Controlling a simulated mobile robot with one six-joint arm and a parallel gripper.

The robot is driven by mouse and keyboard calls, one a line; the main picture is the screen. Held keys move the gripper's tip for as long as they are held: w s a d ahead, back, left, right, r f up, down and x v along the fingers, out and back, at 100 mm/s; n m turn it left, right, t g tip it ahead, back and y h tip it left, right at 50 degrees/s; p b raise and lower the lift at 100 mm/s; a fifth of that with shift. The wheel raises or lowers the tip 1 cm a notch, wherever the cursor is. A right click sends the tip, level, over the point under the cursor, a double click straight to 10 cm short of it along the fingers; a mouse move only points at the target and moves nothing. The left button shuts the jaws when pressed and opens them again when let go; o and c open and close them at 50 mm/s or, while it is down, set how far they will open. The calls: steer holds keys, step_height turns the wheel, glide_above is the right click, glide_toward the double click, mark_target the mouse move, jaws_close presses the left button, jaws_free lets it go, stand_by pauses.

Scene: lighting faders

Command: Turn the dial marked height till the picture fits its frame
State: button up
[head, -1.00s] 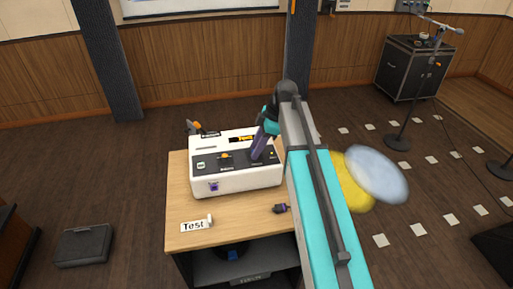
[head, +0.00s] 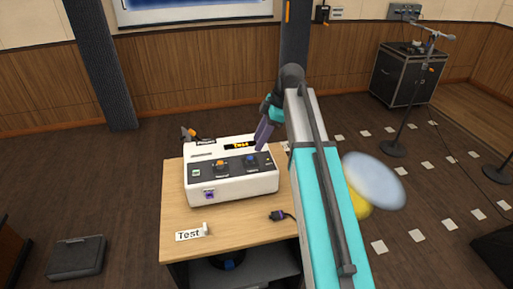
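A white control box (head: 231,188) with a dark top panel stands on a wooden table. The panel has an orange-capped dial (head: 221,165) on the left and a blue-capped dial (head: 251,160) on the right. The labels under both are too small to read, so I cannot tell which is marked height. My gripper (head: 262,142) points down above the box's back right, just right of the blue dial and apart from it. Nothing shows in it; its finger gap cannot be made out. A blue-white screen (head: 195,8) on the back wall is mostly cut off by the top edge.
The box has a small lit orange display (head: 239,145). My arm covers the table's right side.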

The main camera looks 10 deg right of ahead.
steer(key=b+v, duration=0.1)
steer(key=v, duration=0.5)
steer(key=shift+r, duration=0.15)
steer(key=shift+s+d, duration=0.1)
steer(key=shift+d, duration=0.05)
